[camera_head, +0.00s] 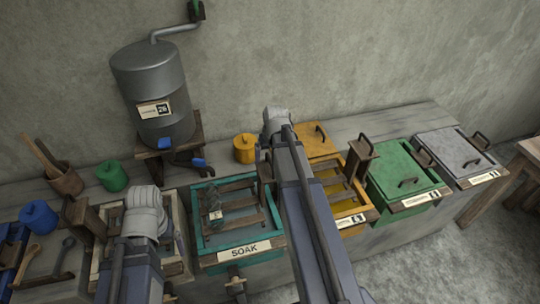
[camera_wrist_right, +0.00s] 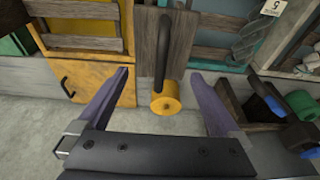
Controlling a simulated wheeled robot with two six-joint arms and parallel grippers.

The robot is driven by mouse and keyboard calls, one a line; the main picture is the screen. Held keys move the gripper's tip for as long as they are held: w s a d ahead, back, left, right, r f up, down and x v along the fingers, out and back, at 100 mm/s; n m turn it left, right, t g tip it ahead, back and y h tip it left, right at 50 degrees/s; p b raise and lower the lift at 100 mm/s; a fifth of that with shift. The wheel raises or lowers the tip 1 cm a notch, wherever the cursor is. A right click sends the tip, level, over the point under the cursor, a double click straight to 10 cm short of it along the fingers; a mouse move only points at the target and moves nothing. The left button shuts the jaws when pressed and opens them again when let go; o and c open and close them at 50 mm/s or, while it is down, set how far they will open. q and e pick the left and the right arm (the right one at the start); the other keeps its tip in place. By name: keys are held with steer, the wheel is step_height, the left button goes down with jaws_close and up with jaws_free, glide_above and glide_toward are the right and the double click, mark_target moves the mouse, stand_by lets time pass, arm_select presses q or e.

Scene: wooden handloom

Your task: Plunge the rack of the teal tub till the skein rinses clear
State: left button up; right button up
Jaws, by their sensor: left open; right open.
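The teal tub (camera_head: 208,256), labelled SOAK, stands in the middle of the bench. Its wooden slatted rack (camera_head: 238,186) lies across it, with the greyish skein and a small tag there; the twisted skein (camera_wrist_right: 252,42) shows better in the right wrist view. A wooden post (camera_wrist_right: 174,62) with a dark upright handle (camera_wrist_right: 162,45) stands between the teal and yellow tubs. My right gripper (camera_wrist_right: 160,75) is open, its fingers either side of the handle's end in the picture; I cannot tell contact. My left gripper (camera_head: 143,195) is over the pale tub, its fingers mostly hidden.
A metal drum (camera_head: 150,85) with blue taps stands behind. A yellow pot (camera_head: 245,148) and a green pot (camera_head: 112,175) are at the back. The yellow (camera_head: 320,140), green (camera_head: 400,170) and grey (camera_head: 450,150) tubs stand to the right. My right arm hides the teal tub's right side.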

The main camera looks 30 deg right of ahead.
mark_target(270, 160)
steer(key=shift+f+b, duration=1)
steer(key=shift+f, duration=0.55)
arm_select(q)
step_height(270, 160, down, 3)
steer(key=shift+f, duration=0.1)
arm_select(e)
steer(key=shift+c, duration=0.3)
jaws_close()
